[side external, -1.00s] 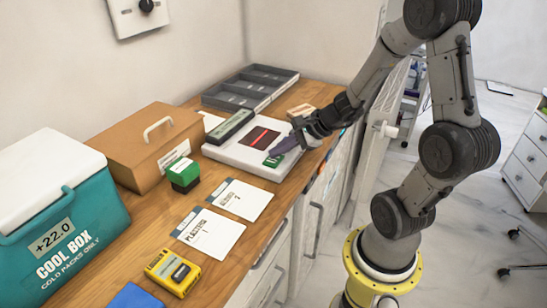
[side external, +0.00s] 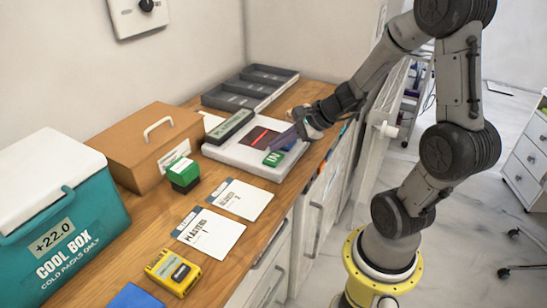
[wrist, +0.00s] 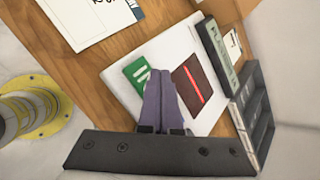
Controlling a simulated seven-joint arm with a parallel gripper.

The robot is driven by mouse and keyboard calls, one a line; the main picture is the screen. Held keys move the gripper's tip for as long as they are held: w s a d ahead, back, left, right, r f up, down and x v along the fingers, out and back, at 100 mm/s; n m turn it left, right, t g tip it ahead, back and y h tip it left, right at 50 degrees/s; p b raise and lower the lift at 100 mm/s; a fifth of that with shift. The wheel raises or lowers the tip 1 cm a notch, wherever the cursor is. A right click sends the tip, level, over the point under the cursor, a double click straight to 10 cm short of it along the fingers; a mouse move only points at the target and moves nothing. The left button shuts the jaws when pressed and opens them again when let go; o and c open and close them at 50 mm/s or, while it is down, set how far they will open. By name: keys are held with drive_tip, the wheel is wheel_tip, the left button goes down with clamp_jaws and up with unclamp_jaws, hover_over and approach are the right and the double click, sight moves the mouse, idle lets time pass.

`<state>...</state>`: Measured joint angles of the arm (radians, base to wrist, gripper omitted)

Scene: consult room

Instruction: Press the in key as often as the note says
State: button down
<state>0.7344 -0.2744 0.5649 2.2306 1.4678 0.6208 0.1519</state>
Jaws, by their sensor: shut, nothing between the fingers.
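A white counter device (side external: 240,160) lies on the wooden worktop, with a dark red window, a display bar and a green key (side external: 273,158) with white lettering near its front edge. The lettering is too small to read surely. In the wrist view the green key (wrist: 136,72) is partly covered by my fingers. My gripper (side external: 275,147) is shut and empty, its purple fingertips over the device beside the green key, apparently just above it. Contact cannot be told. Two note cards lie on the worktop: one reads PLASTERS 1 (side external: 212,236), the other seems to read GLOVES 2 (side external: 240,200).
A grey compartment tray (side external: 250,88) stands behind the device. A brown box (side external: 130,145), a green stamp-like block (side external: 183,173), a teal cool box (side external: 70,215) and a yellow handheld device (side external: 172,271) stand to the left. The worktop's front edge is close to the device.

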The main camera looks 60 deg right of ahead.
sight(276, 159)
drive_tip(key=shift+r, duration=2.25)
drive_tip(key=shift+w+a, duration=0.15)
drive_tip(key=shift+a, duration=0.25)
drive_tip(key=s+a+r+n+g+y, duration=0.1)
drive_tip(key=s+a+r+n, duration=0.25)
drive_tip(key=a+n, duration=0.4)
drive_tip(key=s+a+r+n+g+y, duration=0.1)
drive_tip(key=s+a+r+n, duration=0.25)
drive_tip(key=a+n, duration=0.35)
drive_tip(key=s+d+f+n+g+h, duration=0.1)
drive_tip(key=s+d+n+h, duration=0.2)
drive_tip(key=s+n, duration=0.6)
drive_tip(key=shift+d+f+n+h, duration=0.3)
drive_tip(key=shift+f+n+h, duration=0.05)
drive_tip(key=shift+n+h, duration=0.2)
